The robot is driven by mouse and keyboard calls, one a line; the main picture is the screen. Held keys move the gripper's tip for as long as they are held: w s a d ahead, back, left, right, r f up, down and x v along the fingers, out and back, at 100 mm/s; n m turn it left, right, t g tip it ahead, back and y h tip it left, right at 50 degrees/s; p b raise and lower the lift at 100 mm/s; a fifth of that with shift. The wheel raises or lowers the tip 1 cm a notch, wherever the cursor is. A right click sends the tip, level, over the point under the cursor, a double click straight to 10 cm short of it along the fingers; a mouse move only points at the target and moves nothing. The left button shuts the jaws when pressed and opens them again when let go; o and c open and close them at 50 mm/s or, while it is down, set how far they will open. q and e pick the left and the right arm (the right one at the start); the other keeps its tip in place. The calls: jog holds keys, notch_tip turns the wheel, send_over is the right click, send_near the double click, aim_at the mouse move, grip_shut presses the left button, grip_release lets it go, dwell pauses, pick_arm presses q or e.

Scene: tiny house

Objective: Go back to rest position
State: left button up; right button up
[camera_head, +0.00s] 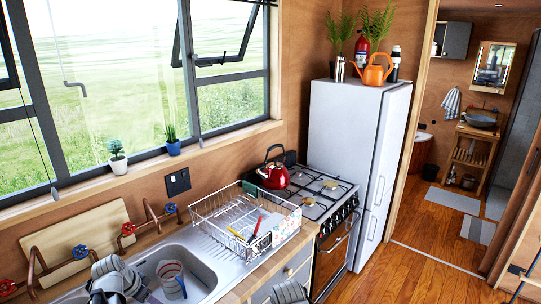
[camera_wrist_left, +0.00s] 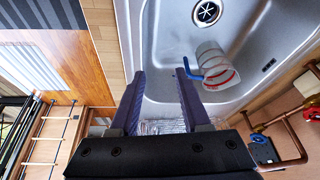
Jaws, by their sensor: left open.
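My left gripper (camera_wrist_left: 160,75) is open and empty in the left wrist view, its two dark fingers apart above the edge of the sink. In the head view, part of my left arm shows at the bottom left, over the sink. A cup with red bands and a blue handle (camera_wrist_left: 213,67) lies in the sink basin, beyond the fingertips and to their right, apart from them. The cup also shows in the head view (camera_head: 170,270). My right gripper is not seen; only a grey ribbed piece, perhaps of my right arm, shows at the bottom edge.
The metal sink (camera_head: 205,270) has a dish rack (camera_head: 240,215) with utensils beside it. A red kettle (camera_head: 273,176) stands on the stove (camera_head: 320,190). Red and blue taps on copper pipes rise behind the sink. Wooden floor (camera_head: 440,235) is clear at the right.

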pick_arm(q)
jog(key=s+d+f+g+y+b, duration=0.1)
jog(key=s+d+f+b, duration=0.2)
jog(key=d, duration=0.6)
jog(key=s+d+f+n+g+y+b, duration=0.1)
jog(key=s+d+f+b, duration=0.2)
jog(key=s+d, duration=0.3)
jog(key=s+d+f+n+g+y+b, duration=0.1)
jog(key=s+d+f+g+b, duration=0.1)
jog(key=d, duration=1.2)
notch_tip(320, 180, down, 4)
jog(key=shift+s+r+b, duration=0.2)
jog(key=shift+s+b, duration=0.65)
jog(key=shift+s, duration=0.35)
jog(key=shift+d, duration=0.1)
